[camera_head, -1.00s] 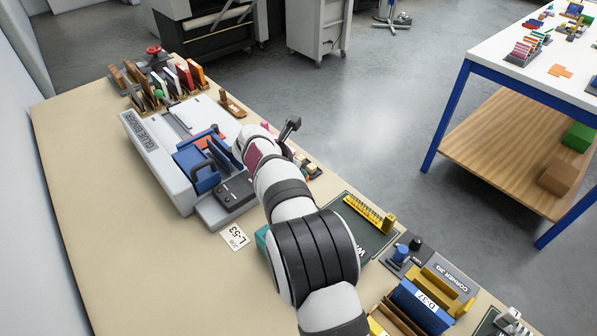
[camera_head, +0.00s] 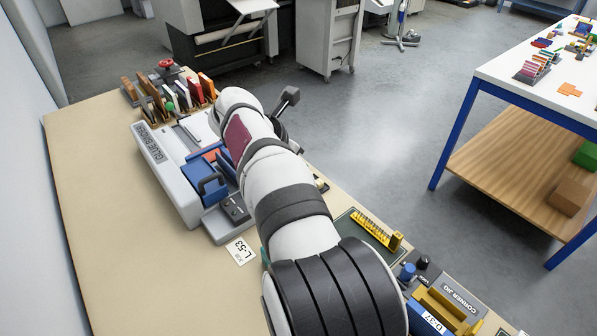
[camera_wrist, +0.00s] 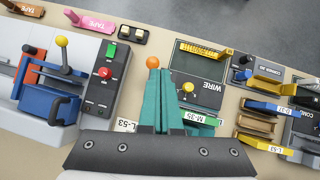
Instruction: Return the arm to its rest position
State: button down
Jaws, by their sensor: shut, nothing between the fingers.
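My gripper (camera_wrist: 158,76) shows in the wrist view as two teal fingers side by side, shut and empty, above the workbench. An orange ball shows at the fingertips; I cannot tell what it belongs to. In the head view my arm (camera_head: 295,210) reaches over the bench toward the glue binder, and its fingers cannot be made out. The rest position is not marked in either view.
The glue binder (camera_head: 165,175) stands left of my arm. The wire mat (camera_wrist: 200,68), a tray labelled M-35 (camera_wrist: 200,118) and the corner jig (camera_head: 455,297) lie along the bench. The white table (camera_head: 500,75) stands apart across open floor.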

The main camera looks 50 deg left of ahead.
dwell(0.4)
jog(key=w+d+r+m+g+h, duration=0.1)
jog(key=w+d+m, duration=0.2)
jog(key=d+m, duration=0.6)
jog(key=w+d+r+m+g+h, duration=0.1)
jog(key=w+d+r+m+g, duration=0.3)
jog(key=d, duration=0.9)
jog(key=s+d+f+m, duration=0.2)
jog(key=s+d+m, duration=0.2)
jog(key=d+m, duration=0.3)
jog(key=s+d+f+m, duration=0.1)
jog(key=s+d+m, duration=0.2)
jog(key=d+m, duration=0.45)
jog(key=s+d+f+m+g+y, duration=0.1)
jog(key=s+d+f+m, duration=0.1)
jog(key=s+d+m, duration=0.2)
jog(key=s+d+f+m+g+y, duration=0.1)
jog(key=s+d+f+m, duration=0.2)
jog(key=s+m, duration=0.8)
jog(key=d+m, duration=0.1)
jog(key=d, duration=0.1)
jog(key=shift+s+d+f, duration=0.25)
jog(key=shift+s+d, duration=0.05)
